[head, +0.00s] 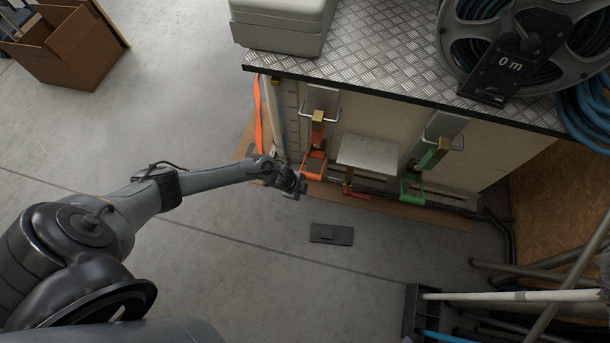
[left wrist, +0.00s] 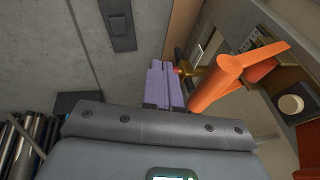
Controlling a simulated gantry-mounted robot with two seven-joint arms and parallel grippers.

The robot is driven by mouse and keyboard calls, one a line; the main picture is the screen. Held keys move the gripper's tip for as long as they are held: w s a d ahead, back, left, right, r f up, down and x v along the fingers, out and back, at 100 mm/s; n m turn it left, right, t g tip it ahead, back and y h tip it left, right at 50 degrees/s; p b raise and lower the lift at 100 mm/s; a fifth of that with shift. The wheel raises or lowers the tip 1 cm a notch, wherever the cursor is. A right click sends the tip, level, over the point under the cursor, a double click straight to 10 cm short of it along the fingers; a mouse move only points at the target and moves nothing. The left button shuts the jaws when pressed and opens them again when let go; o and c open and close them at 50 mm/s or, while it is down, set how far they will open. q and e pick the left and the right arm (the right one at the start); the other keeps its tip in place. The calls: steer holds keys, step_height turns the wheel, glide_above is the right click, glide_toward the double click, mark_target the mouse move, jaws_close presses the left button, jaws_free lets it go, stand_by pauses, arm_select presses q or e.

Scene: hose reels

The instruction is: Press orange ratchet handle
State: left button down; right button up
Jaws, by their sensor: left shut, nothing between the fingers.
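The orange ratchet handle (head: 314,164) sits low on the front of the bench cabinet, below a brass-coloured block and a metal bracket. In the left wrist view the orange handle (left wrist: 225,82) sticks out large at the right. My left gripper (head: 298,187) is beside and just left of the handle's lower end. Its lavender fingers (left wrist: 164,84) are shut together with nothing between them. The fingertips look close to the handle, but I cannot tell whether they touch it. My right gripper is in neither view.
A green ratchet handle (head: 412,187) is to the right. A red-handled brass valve (head: 352,190) sits under a pale shelf (head: 367,153). An orange strap (head: 258,115) hangs at the cabinet's left corner. A dark plate (head: 331,234) lies on open floor. Poles (head: 540,296) lie lower right.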

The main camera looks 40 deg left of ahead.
arm_select(q)
steer(key=s+r+p, duration=0.3)
steer(key=r, duration=0.3)
steer(key=shift+s+a, duration=0.15)
steer(key=shift+s, duration=0.2)
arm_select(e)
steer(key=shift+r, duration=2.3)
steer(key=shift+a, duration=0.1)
arm_select(q)
steer(key=shift+a, duration=0.1)
